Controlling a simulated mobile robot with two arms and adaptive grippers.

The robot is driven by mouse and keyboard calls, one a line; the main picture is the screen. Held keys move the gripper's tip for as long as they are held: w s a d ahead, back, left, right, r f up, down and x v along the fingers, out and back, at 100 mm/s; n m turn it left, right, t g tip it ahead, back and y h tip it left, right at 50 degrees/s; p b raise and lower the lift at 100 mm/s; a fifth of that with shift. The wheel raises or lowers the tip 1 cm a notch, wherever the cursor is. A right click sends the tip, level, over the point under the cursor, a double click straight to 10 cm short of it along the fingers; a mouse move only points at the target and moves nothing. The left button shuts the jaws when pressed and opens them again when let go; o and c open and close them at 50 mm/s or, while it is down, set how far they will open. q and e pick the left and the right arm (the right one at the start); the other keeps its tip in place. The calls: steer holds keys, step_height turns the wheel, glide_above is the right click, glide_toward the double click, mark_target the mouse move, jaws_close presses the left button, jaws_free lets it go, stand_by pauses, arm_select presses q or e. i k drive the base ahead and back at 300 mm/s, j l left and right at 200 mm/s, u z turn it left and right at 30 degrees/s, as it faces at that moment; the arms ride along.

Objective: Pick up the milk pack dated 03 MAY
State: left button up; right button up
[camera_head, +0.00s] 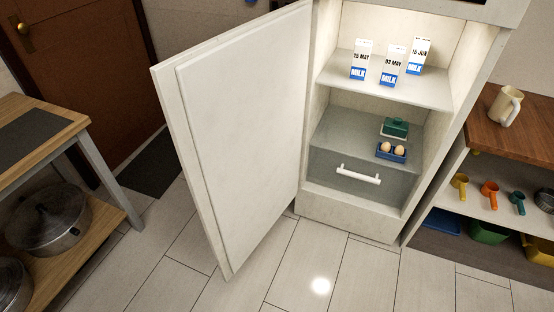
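Three white and blue milk packs stand upright on the upper shelf (402,91) of an open fridge. The pack dated 03 MAY (392,66) is the middle one and stands nearest the shelf's front edge. The pack dated 25 MAY (361,61) stands to its left. A pack whose date reads like 15 JUN (419,54) stands to its right, farther back. The packs look apart or nearly so. Neither of my grippers is in view.
The fridge door (245,130) stands wide open to the left. A green box (395,128) and eggs in a blue tray (391,151) sit below. A wooden counter (528,137) with a jug (506,106) is right. Tiled floor in front is clear.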

mark_target(396, 54)
steer(key=i+j+z, duration=0.1)
steer(key=z, duration=0.3)
steer(key=j+z, duration=0.3)
steer(key=z, duration=0.15)
steer(key=i+j+z, duration=0.1)
steer(key=j+z, duration=0.15)
steer(key=z, duration=0.15)
steer(key=j+z, duration=0.15)
steer(key=j, duration=0.4)
steer(key=j+z, duration=0.15)
steer(key=j, duration=0.4)
steer(key=k+j+z, duration=0.15)
steer(key=j, duration=0.4)
steer(key=j+z, duration=0.1)
steer(key=j, duration=0.45)
steer(key=k, duration=0.05)
